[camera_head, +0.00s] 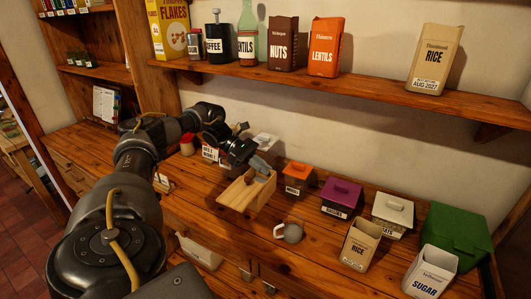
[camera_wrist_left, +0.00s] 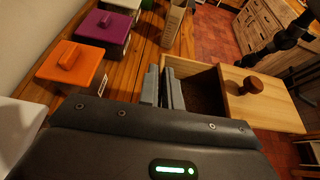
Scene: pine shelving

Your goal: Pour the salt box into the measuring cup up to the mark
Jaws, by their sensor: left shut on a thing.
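The salt box, a pale wooden box (camera_head: 236,196) with an open dark inside, is at the middle of the counter in the head view. In the left wrist view its knobbed wooden face (camera_wrist_left: 272,108) is to the right of the fingers. My left gripper (camera_head: 262,165) is shut on the box's wall; its grey fingers (camera_wrist_left: 164,88) straddle the rim in the wrist view. I cannot tell whether the box rests on the counter or is slightly raised. The small grey measuring cup (camera_head: 291,233) stands in front and right of the box. Its inside is not clear. My right gripper is not in view.
Right of the box are an orange-lidded tin (camera_head: 298,171), a purple-lidded tin (camera_head: 342,190), a white-lidded tin (camera_head: 394,208), a green box (camera_head: 456,232), an open rice box (camera_head: 360,245) and a sugar box (camera_head: 430,270). A shelf (camera_head: 380,83) with packets runs above.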

